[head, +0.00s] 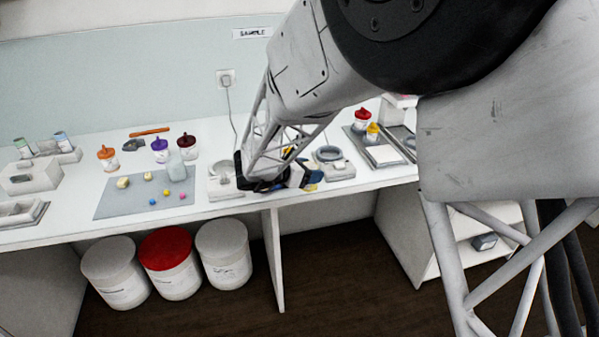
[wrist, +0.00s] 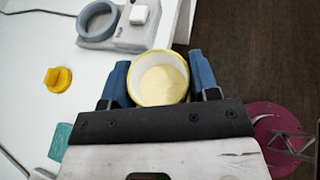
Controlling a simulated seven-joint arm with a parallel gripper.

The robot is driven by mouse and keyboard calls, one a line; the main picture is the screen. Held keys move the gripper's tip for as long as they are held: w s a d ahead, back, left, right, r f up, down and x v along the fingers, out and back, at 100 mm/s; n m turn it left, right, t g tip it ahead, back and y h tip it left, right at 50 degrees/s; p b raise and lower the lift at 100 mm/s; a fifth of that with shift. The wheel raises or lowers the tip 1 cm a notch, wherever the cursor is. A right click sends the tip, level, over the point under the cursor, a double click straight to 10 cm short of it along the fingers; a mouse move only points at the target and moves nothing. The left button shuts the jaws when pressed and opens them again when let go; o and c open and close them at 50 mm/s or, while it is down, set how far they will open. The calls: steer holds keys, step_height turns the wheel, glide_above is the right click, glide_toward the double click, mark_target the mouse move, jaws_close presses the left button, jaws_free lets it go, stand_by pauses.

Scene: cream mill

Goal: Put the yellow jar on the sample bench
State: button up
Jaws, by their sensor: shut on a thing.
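My gripper (wrist: 160,84) is shut on the yellow jar (wrist: 161,82), with a blue finger on either side. In the wrist view the jar is open at the top, with a yellow rim and pale cream inside. It is near the bench's front edge; I cannot tell its height above the surface. In the head view my gripper (head: 287,181) is at the middle of the long white bench (head: 225,200), and the jar is mostly hidden. A yellow lid (wrist: 58,79) lies on the bench left of the gripper in the wrist view.
A ring-topped device (head: 330,160) stands just right of the gripper. To the left are a grey mat (head: 115,205) with small coloured pieces, a clear container (head: 177,167) and several colour-lidded jars. A tray (head: 382,153) with red- and yellow-topped jars is at right. Buckets (head: 168,262) stand below.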

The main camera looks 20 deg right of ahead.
steer(key=shift+s+m+g, duration=0.4)
steer(key=shift+s+g, duration=0.1)
steer(key=shift+s, duration=0.45)
steer(key=w, duration=0.5)
steer(key=w+f, duration=0.1)
steer(key=w, duration=0.4)
steer(key=w+d, duration=0.1)
steer(key=w, duration=0.5)
steer(key=shift+f, duration=0.2)
steer(key=shift+f, duration=1.75)
steer(key=shift+f, duration=0.1)
steer(key=o, duration=0.9)
steer(key=shift+o, duration=0.2)
